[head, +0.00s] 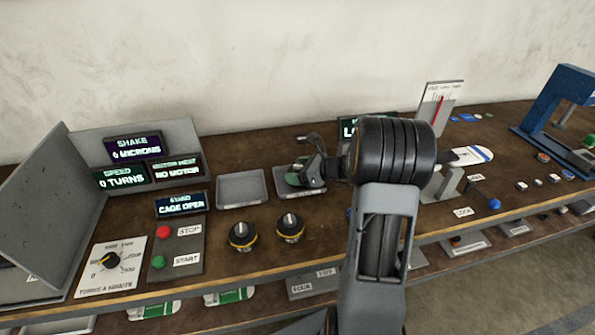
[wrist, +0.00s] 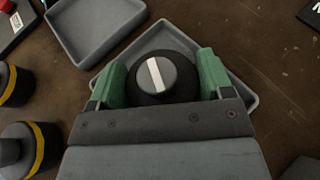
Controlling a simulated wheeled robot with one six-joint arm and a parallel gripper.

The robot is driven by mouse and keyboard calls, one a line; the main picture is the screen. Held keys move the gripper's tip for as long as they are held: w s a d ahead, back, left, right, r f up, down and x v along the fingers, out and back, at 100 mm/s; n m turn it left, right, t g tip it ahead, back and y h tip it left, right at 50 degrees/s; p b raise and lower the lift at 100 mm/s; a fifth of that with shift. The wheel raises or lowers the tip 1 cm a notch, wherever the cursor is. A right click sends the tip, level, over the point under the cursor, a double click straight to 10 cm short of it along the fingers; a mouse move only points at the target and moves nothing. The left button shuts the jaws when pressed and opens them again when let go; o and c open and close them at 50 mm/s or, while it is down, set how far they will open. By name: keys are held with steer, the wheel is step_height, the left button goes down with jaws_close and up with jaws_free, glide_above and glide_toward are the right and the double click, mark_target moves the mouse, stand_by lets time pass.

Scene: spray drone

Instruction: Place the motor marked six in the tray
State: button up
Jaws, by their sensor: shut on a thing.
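My gripper (wrist: 163,68) is shut on a round black motor (wrist: 160,74), its green fingers one on each side. The motor has a grey top with a white stripe; I see no number on it. In the wrist view a shallow grey tray (wrist: 246,100) lies under the motor and the fingers. In the head view my gripper (head: 303,174) is over that right-hand tray (head: 283,190), which has a small label at its front. Whether the motor touches the tray floor I cannot tell.
An empty grey tray (head: 242,188) lies just left. Two black motors with yellow bands (head: 243,236) (head: 290,227) stand near the bench's front edge. The stop and start panel (head: 175,248) and lit displays (head: 180,204) are farther left. A blue-knobbed lever (head: 494,203) stands right.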

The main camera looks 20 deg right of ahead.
steer(key=shift+f, duration=0.1)
steer(key=o, duration=1.3)
